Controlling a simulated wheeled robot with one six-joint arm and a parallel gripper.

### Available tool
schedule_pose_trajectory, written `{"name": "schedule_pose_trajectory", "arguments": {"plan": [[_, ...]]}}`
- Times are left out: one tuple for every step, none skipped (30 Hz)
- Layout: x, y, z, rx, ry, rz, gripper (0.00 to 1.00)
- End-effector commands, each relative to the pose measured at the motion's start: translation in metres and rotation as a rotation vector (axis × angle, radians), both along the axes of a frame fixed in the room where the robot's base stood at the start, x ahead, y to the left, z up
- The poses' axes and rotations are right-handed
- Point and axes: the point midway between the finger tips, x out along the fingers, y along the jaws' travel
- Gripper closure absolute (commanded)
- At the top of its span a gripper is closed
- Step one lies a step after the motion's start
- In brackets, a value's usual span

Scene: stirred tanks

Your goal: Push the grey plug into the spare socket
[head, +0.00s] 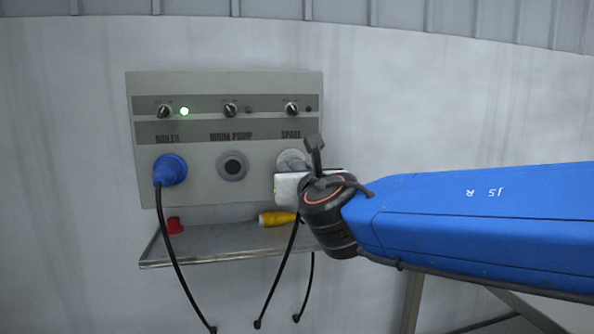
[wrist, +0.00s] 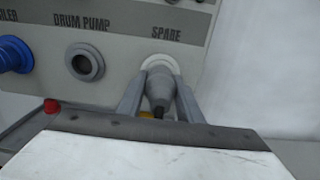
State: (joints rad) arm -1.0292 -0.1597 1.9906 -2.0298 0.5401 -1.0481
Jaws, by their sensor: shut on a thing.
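The grey plug (wrist: 160,90) is between the two fingers of my gripper (wrist: 160,98) in the wrist view, and my gripper is shut on it. The plug is lined up in front of the spare socket (wrist: 161,62), whose pale ring shows behind it under the word SPARE. The plug's front end is at the ring; how deep it sits is hidden. In the head view, the spare socket (head: 291,160) is at the panel's right, partly covered by my gripper (head: 290,178). A black cable hangs below the gripper.
The grey panel (head: 228,186) also has a blue plug (head: 170,171) in the left socket and an empty drum pump socket (head: 233,166). A metal shelf (head: 205,252) below holds a red cap (head: 174,225) and a yellow plug (head: 277,218). One green lamp (head: 184,111) is lit.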

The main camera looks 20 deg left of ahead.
Motion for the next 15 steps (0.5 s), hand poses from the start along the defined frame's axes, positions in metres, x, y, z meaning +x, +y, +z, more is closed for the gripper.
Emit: {"name": "schedule_pose_trajectory", "arguments": {"plan": [[0.0008,0.0004,0.0002,0.000,0.000,0.000,1.00],[0.0012,0.0007,0.0002,0.000,0.000,0.000,1.00],[0.0012,0.0007,0.0004,0.001,-0.001,0.000,0.63],[0.0011,0.0007,0.0004,0.001,-0.001,0.000,0.55],[0.0011,0.0007,0.0004,0.001,-0.001,0.000,0.48],[0.0010,0.0006,0.0003,0.000,0.000,0.000,0.45],[0.0010,0.0006,0.0003,0.000,0.000,0.000,0.45],[0.0010,0.0006,0.0002,0.000,0.000,0.000,0.45],[0.0011,0.0005,0.0002,0.000,0.000,0.000,0.45],[0.0011,0.0005,0.0002,0.000,0.000,0.000,0.45],[0.0011,0.0005,0.0002,0.000,0.000,0.000,0.45],[0.0010,0.0006,-0.0001,0.000,0.000,0.000,0.45],[0.0009,0.0006,-0.0001,0.000,0.000,0.000,0.45],[0.0007,0.0004,0.0000,0.000,0.000,0.000,0.45],[-0.0001,-0.0001,0.0000,0.000,0.000,0.000,0.45]]}}
